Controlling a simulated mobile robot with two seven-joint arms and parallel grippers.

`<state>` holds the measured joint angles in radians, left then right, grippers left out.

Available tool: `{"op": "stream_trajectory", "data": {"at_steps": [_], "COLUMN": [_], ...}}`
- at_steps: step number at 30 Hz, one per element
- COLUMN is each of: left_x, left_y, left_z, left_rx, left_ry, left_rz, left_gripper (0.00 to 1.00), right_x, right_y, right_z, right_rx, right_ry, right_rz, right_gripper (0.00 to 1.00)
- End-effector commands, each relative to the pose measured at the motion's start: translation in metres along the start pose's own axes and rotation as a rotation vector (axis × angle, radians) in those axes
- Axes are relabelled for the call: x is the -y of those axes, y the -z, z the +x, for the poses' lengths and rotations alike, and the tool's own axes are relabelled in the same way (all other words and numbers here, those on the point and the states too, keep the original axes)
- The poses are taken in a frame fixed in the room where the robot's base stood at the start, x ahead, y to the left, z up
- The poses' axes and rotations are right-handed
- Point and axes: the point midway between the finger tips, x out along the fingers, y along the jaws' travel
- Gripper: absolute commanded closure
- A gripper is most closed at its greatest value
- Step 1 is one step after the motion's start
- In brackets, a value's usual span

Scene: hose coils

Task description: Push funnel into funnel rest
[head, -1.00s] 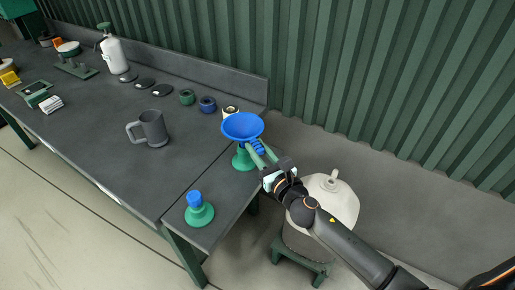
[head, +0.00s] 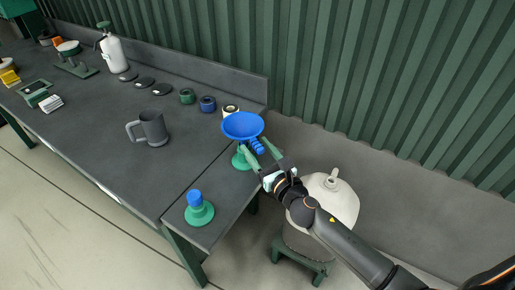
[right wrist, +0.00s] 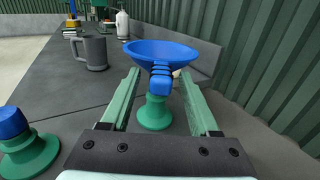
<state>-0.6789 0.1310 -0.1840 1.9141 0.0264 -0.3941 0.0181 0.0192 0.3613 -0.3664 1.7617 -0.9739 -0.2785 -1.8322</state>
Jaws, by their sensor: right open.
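The blue funnel (head: 241,126) is at the right end of the bench, wide mouth up, over the green funnel rest (head: 239,162). In the right wrist view the funnel (right wrist: 172,50) stands above the rest (right wrist: 154,116); its grip hides where they meet, so I cannot tell how deep it sits. My right gripper (head: 259,152) is open, its green fingers spread to either side of the funnel's ribbed grip, with gaps visible in the wrist view (right wrist: 160,76). My left gripper is not in view.
A second green stand with a blue top (head: 198,208) is near the bench's front edge. A grey mug (head: 151,130) and several rings lie left and behind. A pale jug (head: 330,198) stands on a low stool under my right arm. The corrugated wall is behind.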

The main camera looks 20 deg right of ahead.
Motion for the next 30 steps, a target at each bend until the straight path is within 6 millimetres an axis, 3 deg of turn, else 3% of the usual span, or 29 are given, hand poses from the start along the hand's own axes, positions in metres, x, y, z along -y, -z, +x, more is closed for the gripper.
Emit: {"op": "stream_trajectory", "data": {"at_steps": [30], "left_x": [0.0], "left_y": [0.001], "left_z": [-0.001], "left_rx": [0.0], "left_ry": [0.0], "left_rz": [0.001], "left_gripper": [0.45], "right_x": [0.0], "right_y": [-0.001], "right_z": [-0.022], "right_rx": [0.001], "right_ry": [0.001], "right_rz": [-0.001], "right_gripper": [0.38]}}
